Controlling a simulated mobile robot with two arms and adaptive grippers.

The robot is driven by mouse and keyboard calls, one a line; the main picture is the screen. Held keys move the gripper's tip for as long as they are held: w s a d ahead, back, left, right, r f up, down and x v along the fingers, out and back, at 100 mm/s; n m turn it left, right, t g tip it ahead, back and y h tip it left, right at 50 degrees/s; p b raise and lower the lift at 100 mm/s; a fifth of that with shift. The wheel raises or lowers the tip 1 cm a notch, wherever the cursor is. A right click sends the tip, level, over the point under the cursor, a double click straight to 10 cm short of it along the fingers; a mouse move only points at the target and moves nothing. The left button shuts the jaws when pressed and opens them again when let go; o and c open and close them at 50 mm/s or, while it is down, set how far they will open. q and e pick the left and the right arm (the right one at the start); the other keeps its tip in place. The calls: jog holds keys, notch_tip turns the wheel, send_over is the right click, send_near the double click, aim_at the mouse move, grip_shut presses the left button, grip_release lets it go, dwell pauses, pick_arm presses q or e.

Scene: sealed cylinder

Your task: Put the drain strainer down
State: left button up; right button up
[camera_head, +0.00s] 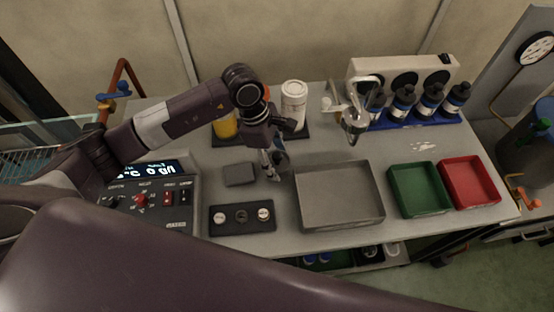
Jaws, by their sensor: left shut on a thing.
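My left gripper (272,172) reaches down over the middle of the bench, just behind and left of the grey tray. It is shut on a small dark round thing (281,158), which looks like the drain strainer. The fingers partly hide it, and I cannot tell whether it touches the bench top (225,165). My right gripper is not in view.
A grey tray (340,226), green bin (419,211) and red bin (470,203) stand at right. A black block with knobs (242,217) and a small dark pad (239,174) lie left. A white container (293,98) and bottles (403,99) stand behind.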

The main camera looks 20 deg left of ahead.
pick_arm(q)
jog(key=shift+f, duration=0.4)
jog(key=shift+f, duration=0.1)
jog(key=shift+f, duration=0.15)
jog(key=o, duration=1.4)
jog(key=shift+c, duration=0.2)
